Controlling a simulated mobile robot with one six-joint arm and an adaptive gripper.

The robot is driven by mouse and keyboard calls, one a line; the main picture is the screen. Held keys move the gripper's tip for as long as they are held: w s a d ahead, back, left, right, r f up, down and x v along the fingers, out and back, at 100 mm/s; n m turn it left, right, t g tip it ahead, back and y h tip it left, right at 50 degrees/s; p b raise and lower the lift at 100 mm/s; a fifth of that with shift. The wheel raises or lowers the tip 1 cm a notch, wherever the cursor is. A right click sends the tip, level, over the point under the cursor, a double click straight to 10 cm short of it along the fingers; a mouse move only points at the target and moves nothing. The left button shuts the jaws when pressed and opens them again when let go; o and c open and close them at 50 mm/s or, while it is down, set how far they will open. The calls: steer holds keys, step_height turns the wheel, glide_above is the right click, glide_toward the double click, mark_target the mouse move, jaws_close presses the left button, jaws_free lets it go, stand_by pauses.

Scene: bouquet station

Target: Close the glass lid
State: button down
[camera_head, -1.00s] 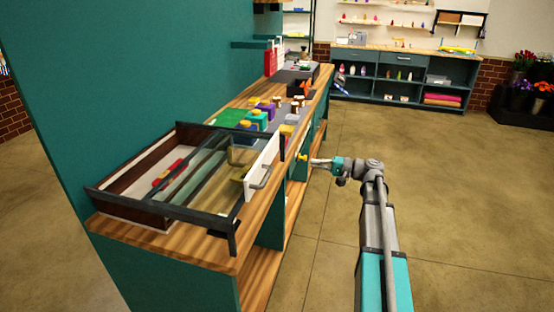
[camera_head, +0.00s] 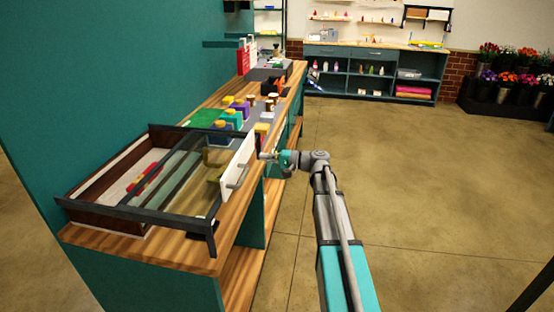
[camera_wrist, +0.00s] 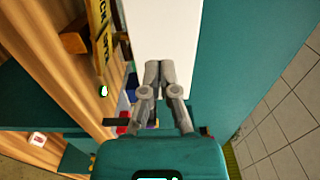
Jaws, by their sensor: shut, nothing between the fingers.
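The glass lid (camera_head: 168,183) is a clear pane in a dark-framed case on the wooden counter. A white upright panel (camera_head: 238,163) with a grey handle (camera_head: 236,180) stands at its right end. The left part of the case is uncovered and shows a red item (camera_head: 145,181) inside. My gripper (camera_head: 264,156) is shut and empty, just right of the white panel. In the wrist view my gripper (camera_wrist: 160,66) points at the white panel (camera_wrist: 160,30), its fingertips overlapping the panel's face. I cannot tell whether they touch.
Several coloured blocks and bottles (camera_head: 232,112) stand on the counter (camera_head: 180,251) behind the case. A teal wall (camera_head: 100,80) rises along the counter's left side. The floor (camera_head: 410,190) to the right is clear.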

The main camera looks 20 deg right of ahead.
mark_target(246, 155)
steer(key=shift+x, duration=2.25)
steer(key=shift+w, duration=0.15)
